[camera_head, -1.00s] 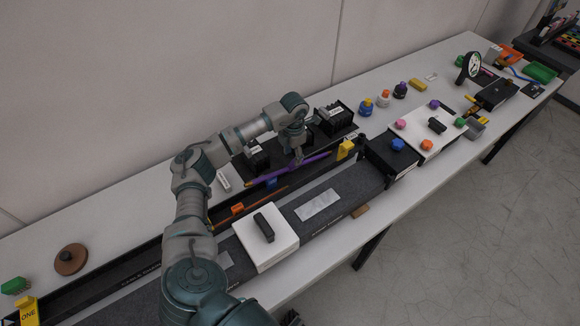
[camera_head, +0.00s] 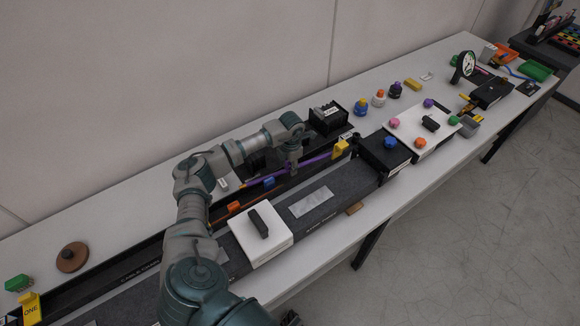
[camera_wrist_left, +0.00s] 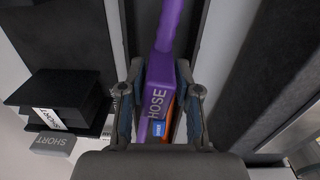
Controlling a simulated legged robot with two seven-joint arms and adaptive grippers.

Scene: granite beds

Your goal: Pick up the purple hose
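The purple hose (camera_head: 318,160) is a long thin rod lying along the dark trough on the bench. In the left wrist view the hose (camera_wrist_left: 157,85) runs up the middle, with a wider purple part lettered HOSE. My left gripper (camera_head: 292,170) is low over the hose in the head view, hiding part of its middle. In the left wrist view the left gripper's fingers (camera_wrist_left: 161,75) stand on either side of the hose and look open. Firm contact is not clear. My right gripper is not in view.
A black box (camera_head: 328,117) stands behind the trough, and a yellow block (camera_head: 341,148) stands by the hose's right end. A white block with a black handle (camera_head: 259,237) is in front. A black box labelled SHORT (camera_wrist_left: 58,98) is left of the gripper.

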